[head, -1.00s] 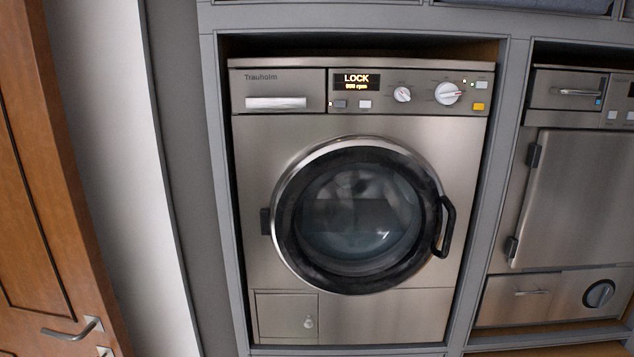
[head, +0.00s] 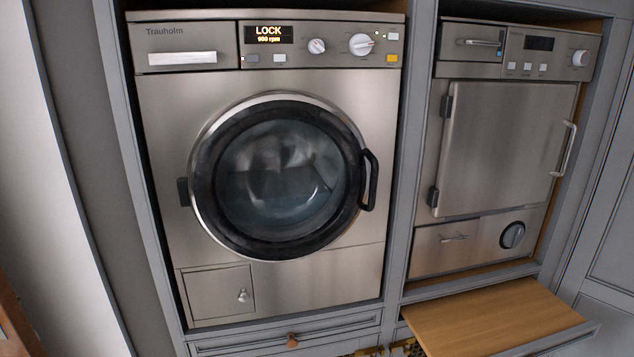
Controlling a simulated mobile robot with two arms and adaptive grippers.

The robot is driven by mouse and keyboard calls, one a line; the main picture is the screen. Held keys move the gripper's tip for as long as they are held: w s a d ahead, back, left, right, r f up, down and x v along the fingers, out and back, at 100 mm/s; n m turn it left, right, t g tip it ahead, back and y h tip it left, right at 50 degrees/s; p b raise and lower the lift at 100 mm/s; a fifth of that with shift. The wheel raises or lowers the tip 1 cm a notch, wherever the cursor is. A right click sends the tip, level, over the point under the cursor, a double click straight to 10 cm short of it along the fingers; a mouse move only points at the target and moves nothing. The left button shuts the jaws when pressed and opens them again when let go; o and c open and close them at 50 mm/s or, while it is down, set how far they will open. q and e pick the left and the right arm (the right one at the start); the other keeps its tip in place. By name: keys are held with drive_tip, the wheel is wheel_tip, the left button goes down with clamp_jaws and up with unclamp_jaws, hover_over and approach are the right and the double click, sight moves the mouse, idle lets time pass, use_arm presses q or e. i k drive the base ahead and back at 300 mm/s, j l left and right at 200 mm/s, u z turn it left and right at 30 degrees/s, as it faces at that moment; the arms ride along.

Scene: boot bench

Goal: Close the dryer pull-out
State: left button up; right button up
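The dryer pull-out (head: 490,312) is a wooden board with a grey front, below the right-hand machine in the head view. It stands out from the cabinet, with much of its wooden top showing. The dryer (head: 505,150) is steel, with a square door that is shut and a round dial at the lower right. Neither of my grippers shows in the head view.
A washing machine (head: 160,110) with a round shut door and a lit LOCK display (head: 268,34) stands on the left. Below it a grey front with a brown knob (head: 292,341) looks shut. Small yellow and dark patterned bits (head: 402,349) at the bottom edge are unclear.

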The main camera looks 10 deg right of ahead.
sight(516, 317)
drive_tip(key=z, duration=1.9)
